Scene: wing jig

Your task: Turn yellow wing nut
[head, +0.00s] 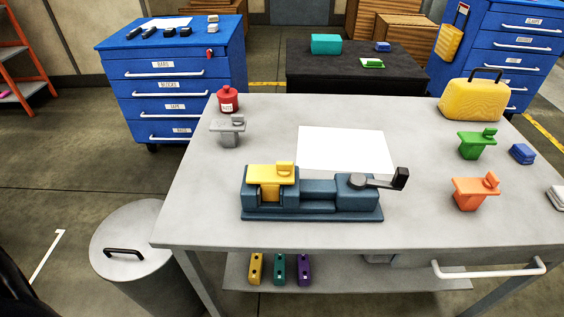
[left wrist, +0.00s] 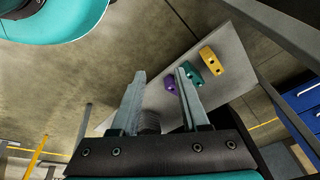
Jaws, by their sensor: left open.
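The yellow wing nut (head: 270,178), a flat-topped piece with a raised tab, sits upright on the left part of the dark blue jig (head: 315,214) on the grey table. The jig has a grey and black crank handle (head: 378,181) at its right end. My left gripper (left wrist: 159,74) shows only in the left wrist view. Its fingers are apart with nothing held between them. The wing nut is not in that view, and no gripper shows in the head view, so the left gripper is away from the nut. My right gripper is in neither view.
On the grey table (head: 210,215) stand similar grey (head: 229,130), green (head: 477,143) and orange (head: 475,192) pieces, a red pot (head: 228,99) and a yellow case (head: 485,99). A white sheet (head: 345,150) lies behind the jig. A lidded bin (head: 128,250) stands at front left.

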